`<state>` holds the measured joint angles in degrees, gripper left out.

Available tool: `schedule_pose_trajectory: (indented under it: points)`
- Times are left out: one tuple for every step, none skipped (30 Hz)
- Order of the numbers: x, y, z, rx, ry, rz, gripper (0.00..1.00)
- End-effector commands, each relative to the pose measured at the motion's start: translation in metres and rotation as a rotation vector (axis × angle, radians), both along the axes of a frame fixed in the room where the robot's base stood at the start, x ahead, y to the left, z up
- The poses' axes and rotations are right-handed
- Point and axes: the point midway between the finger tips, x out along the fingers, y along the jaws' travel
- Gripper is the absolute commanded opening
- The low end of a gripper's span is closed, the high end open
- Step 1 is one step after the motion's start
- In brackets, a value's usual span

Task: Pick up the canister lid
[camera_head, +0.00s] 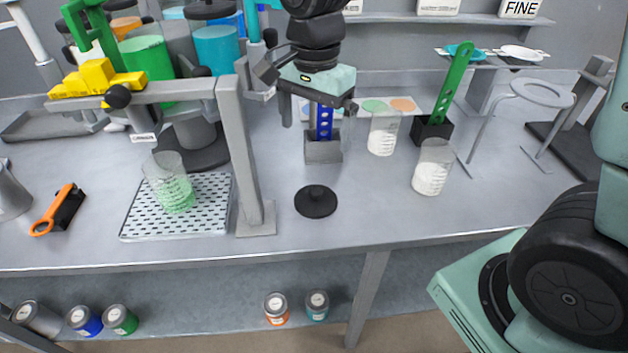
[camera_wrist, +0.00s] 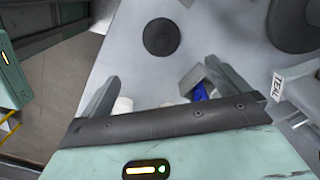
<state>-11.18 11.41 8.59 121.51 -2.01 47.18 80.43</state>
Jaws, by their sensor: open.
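The canister lid (camera_head: 316,202), a round black disc with a small knob, lies flat on the grey bench near its front edge. It also shows in the wrist view (camera_wrist: 161,37), at the top centre, beyond my fingertips. My gripper (camera_head: 318,108) is open and hangs above the bench, farther back than the lid and well above it. In the wrist view my gripper (camera_wrist: 160,78) shows two spread fingers with nothing held between them. The lid is apart from both fingers and fully in sight.
A grey holder (camera_head: 323,152) with a blue perforated strip stands behind the lid, below my gripper. A grey post (camera_head: 245,165) rises left of the lid. Beakers of white powder (camera_head: 432,170) (camera_head: 383,135) stand to the right. The bench around the lid is clear.

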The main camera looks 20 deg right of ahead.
Motion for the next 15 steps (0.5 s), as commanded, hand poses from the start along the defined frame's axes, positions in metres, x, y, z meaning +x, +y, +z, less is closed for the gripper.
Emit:
schedule_pose_trajectory:
  points:
    - [0.004, -0.003, 0.004, -0.003, 0.001, -0.036, 1.00]
    - [0.005, -0.004, 0.003, -0.004, 0.000, -0.049, 1.00]
    - [0.006, -0.005, 0.000, -0.005, 0.002, -0.062, 1.00]
    - [0.007, -0.005, -0.003, -0.005, 0.002, -0.066, 1.00]
    - [0.007, -0.005, -0.007, -0.006, 0.004, -0.068, 1.00]
    - [0.006, -0.005, -0.014, -0.006, 0.005, -0.067, 1.00]
    - [0.006, -0.005, -0.019, -0.006, 0.006, -0.066, 1.00]
    - [0.005, -0.005, -0.025, -0.006, 0.006, -0.065, 1.00]
    - [0.005, -0.005, -0.034, -0.007, 0.006, -0.065, 1.00]
    - [0.005, -0.005, -0.040, -0.007, 0.008, -0.065, 1.00]
    - [0.005, -0.005, -0.046, -0.006, 0.006, -0.065, 1.00]
    - [0.005, -0.005, -0.055, -0.006, 0.006, -0.064, 1.00]
    - [0.005, -0.005, -0.061, -0.006, 0.007, -0.063, 1.00]
    - [0.005, -0.005, -0.068, -0.006, 0.007, -0.063, 1.00]
    - [0.005, -0.005, -0.076, -0.005, 0.007, -0.063, 1.00]
